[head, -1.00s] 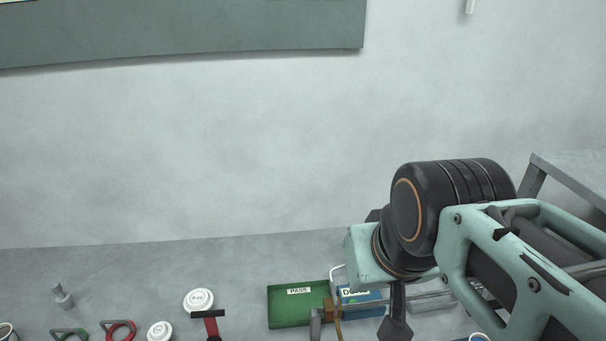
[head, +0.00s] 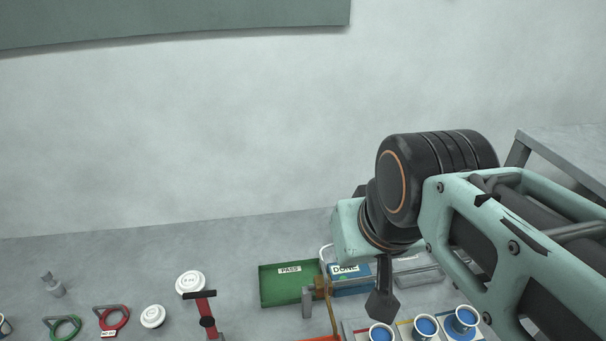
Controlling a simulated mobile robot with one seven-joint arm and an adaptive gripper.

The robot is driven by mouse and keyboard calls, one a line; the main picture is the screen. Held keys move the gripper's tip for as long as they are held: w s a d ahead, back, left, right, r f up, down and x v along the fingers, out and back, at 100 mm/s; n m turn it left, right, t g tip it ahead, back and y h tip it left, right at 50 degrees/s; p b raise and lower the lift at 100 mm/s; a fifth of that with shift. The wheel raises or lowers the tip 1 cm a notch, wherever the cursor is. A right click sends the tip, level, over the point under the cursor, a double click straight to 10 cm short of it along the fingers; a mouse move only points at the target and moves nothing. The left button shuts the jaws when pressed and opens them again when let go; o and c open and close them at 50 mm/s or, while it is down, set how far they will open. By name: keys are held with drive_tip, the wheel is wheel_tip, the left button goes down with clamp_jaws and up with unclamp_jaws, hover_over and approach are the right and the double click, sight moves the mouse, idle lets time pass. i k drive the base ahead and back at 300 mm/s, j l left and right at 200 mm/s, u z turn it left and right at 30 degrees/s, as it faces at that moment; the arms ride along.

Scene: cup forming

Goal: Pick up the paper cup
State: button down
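Several white-rimmed cups with blue insides stand in a row at the bottom right of the head view: one at the left (head: 381,334), one in the middle (head: 425,327) and one at the right (head: 464,320). I cannot tell which is the paper cup. Another cup-like rim (head: 4,325) is cut off at the left edge. My gripper (head: 382,304) hangs below my wrist, above and behind the left blue cup in the picture. Only a dark, pointed part of it shows, so its opening is unclear. I see nothing held in it.
A green tray labelled PASS (head: 289,297) and a blue tray labelled DONE (head: 348,287) lie left of my gripper. A clear tray (head: 420,274) lies behind the cups. White round pieces (head: 190,282), a red tool (head: 206,309) and ring gauges (head: 113,318) lie further left.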

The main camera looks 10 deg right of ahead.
sight(466, 317)
drive_tip(key=k+z, duration=0.15)
drive_tip(key=z, duration=1.35)
